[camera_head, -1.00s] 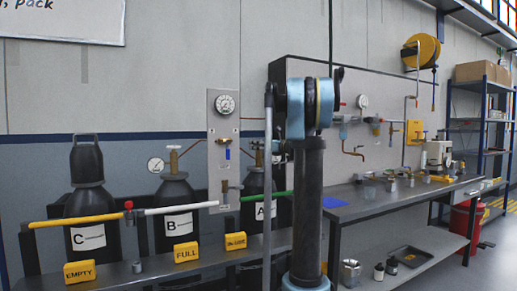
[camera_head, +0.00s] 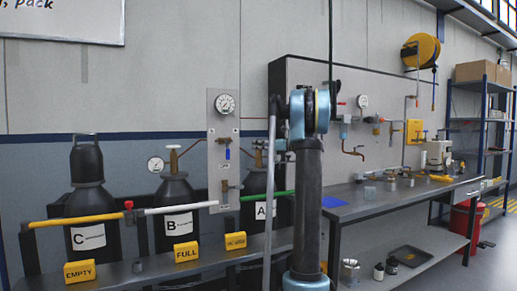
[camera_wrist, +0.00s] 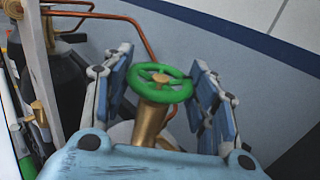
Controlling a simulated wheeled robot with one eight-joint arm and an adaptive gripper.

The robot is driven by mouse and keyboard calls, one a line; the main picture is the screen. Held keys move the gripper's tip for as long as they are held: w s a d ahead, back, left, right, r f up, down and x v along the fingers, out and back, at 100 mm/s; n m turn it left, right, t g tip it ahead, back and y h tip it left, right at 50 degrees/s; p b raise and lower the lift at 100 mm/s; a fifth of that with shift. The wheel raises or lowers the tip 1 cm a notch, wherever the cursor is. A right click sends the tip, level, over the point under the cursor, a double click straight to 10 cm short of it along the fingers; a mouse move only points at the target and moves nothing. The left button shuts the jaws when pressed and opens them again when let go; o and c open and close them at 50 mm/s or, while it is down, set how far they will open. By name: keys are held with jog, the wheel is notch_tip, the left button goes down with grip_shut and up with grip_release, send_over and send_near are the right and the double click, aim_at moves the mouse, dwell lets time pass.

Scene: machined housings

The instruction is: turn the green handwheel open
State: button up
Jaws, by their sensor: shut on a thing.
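The green handwheel (camera_wrist: 160,82) sits on top of a brass valve stem (camera_wrist: 150,124) in the wrist view. My gripper (camera_wrist: 161,66) has one blue-grey finger on each side of the wheel. The fingers are shut on its rim, left and right. The wheel's spokes and hub show between them. In the head view I cannot make out the green wheel or my gripper; my own arm covers part of that area.
In the wrist view a copper pipe (camera_wrist: 116,18) curves behind the wheel, with a dark cylinder (camera_wrist: 66,90) at left. In the head view, cylinder B (camera_head: 175,205) and a gauge panel (camera_head: 224,150) stand left of my arm. A workbench (camera_head: 375,203) stands right.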

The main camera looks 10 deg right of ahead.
jog(key=shift+n+g+y, duration=0.3)
jog(key=shift+n+g, duration=0.1)
jog(key=shift+g, duration=0.2)
jog(key=o, duration=1.1)
jog(key=shift+d, duration=0.1)
jog(key=v, duration=1.2)
